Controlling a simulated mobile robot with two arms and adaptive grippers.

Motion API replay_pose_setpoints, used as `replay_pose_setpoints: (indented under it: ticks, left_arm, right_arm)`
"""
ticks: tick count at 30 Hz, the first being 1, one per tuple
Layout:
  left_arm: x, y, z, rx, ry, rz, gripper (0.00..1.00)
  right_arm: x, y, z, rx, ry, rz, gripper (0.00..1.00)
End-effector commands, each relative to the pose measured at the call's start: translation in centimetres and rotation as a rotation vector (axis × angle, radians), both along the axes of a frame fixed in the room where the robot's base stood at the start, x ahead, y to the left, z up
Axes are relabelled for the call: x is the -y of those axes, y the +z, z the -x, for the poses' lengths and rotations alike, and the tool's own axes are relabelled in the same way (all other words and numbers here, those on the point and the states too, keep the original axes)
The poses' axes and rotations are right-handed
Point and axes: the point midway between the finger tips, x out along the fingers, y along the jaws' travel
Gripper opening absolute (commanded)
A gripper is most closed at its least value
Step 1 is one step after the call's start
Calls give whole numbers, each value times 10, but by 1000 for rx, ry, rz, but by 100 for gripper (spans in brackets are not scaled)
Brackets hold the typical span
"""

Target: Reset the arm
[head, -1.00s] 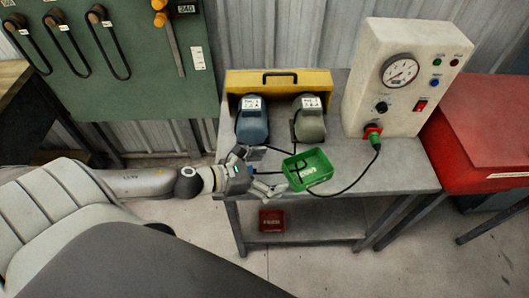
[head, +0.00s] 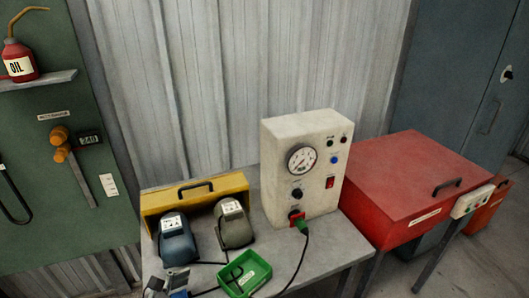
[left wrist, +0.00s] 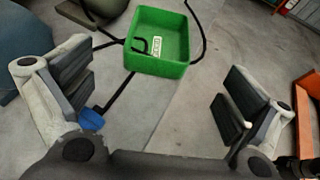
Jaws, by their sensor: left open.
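My left gripper (head: 168,284) shows at the bottom edge of the head view, beside the left of the green tray (head: 246,279); most of my left arm is out of frame. In the left wrist view my left gripper (left wrist: 156,92) has its two fingers wide apart with nothing between them. The green tray (left wrist: 159,67) lies beyond the fingers there, apart from them, with a white label and a dark hooked thing inside. A small blue piece (left wrist: 92,119) shows near the left finger. My right gripper is in neither view.
On the bench (head: 266,246) stand a blue unit (head: 176,242), a grey-green unit (head: 235,227), a yellow case (head: 168,200) and a white gauge box (head: 318,195). A black cable runs from the box past the tray. A red chest (head: 405,185) stands at right.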

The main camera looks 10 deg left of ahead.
Motion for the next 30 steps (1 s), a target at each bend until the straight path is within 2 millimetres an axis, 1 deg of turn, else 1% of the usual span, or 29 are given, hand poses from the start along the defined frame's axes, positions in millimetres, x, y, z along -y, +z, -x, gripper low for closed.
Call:
replay_pose_setpoints:
  ticks: [2,5,8,9,11,13,15,17,19,21,24,28,29,30]
  left_arm:
    - [1,2,-3,-14,47,46,100]
    - [-1,8,-10,-69,207,202,100]
    - [-9,12,-17,-164,464,461,100]
    - [-14,12,-17,-210,581,582,100]
    - [-21,9,-15,-281,756,766,100]
    - [-28,3,-8,-362,956,979,100]
    - [-33,-7,5,-444,1158,1188,100]
    - [-34,-16,19,-510,1332,1361,100]
    - [-31,-27,38,-584,1529,1551,100]
    - [-25,-36,58,-647,1713,1713,100]
    - [-12,-45,85,-717,1950,1897,100]
    - [8,-51,117,-783,2225,2072,100]
    - [13,-52,124,761,-2193,-2018,100]
    - [20,-52,133,734,-2148,-1943,100]
  right_arm:
    - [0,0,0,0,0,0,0]
    - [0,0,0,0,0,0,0]
    - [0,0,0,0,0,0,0]
    - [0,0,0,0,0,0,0]
    - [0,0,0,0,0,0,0]
    - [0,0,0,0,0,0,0]
    - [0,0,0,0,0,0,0]
    - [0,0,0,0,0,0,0]
    - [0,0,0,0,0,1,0]
    - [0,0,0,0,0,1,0]
    - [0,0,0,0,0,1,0]
    - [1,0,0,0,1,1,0]
    - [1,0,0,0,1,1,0]
    - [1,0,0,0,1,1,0]
